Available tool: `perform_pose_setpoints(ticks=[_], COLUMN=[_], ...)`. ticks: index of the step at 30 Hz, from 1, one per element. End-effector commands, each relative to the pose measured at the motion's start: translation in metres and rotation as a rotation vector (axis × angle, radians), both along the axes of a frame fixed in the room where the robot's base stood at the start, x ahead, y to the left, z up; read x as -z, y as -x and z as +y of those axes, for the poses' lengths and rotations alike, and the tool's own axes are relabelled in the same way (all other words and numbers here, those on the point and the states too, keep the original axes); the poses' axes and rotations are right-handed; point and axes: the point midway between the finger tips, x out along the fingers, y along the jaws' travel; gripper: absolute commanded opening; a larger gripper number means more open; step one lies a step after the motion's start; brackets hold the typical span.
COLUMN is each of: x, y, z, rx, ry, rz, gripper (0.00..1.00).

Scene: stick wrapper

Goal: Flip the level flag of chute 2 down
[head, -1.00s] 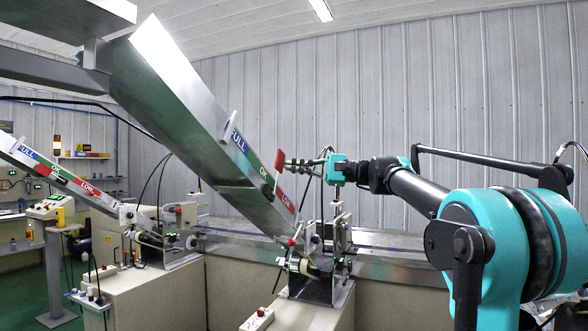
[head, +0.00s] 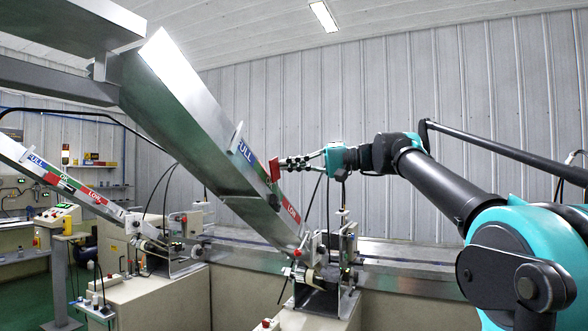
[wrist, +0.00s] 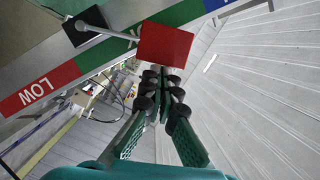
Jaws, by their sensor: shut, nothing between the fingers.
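The near chute (head: 185,125) slopes down to the right and carries a FULL, OK, LOW label strip; its number cannot be read. Its level flag is a red plate (head: 274,170) at the chute's right edge, raised beside the strip. In the wrist view the red flag (wrist: 165,45) sits on a thin grey rod from a black block (wrist: 84,26), near the green and red label boundary. My gripper (head: 284,163) is shut and empty, its tips close to the flag's right side. I cannot tell whether they touch it. The flag hides part of the strip in the wrist view.
A second labelled chute (head: 60,180) slopes down at the left. Metal brackets and cables (head: 325,262) stand at the near chute's lower end, below my gripper. A long metal conveyor (head: 405,262) runs behind. The space above and right of the flag looks clear.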

Motion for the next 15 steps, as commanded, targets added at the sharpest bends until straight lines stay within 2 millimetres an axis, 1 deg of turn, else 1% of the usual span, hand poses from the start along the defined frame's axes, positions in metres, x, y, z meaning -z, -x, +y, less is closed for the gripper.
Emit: perform_pose_setpoints(ticks=[3,15], x=[-0.001,0.007], y=[0.012,0.045], z=[0.005,0.017], rx=[-0.001,-0.001], ry=[0.038,0.156], rz=[-0.102,-0.427], gripper=[0.0,0.0])
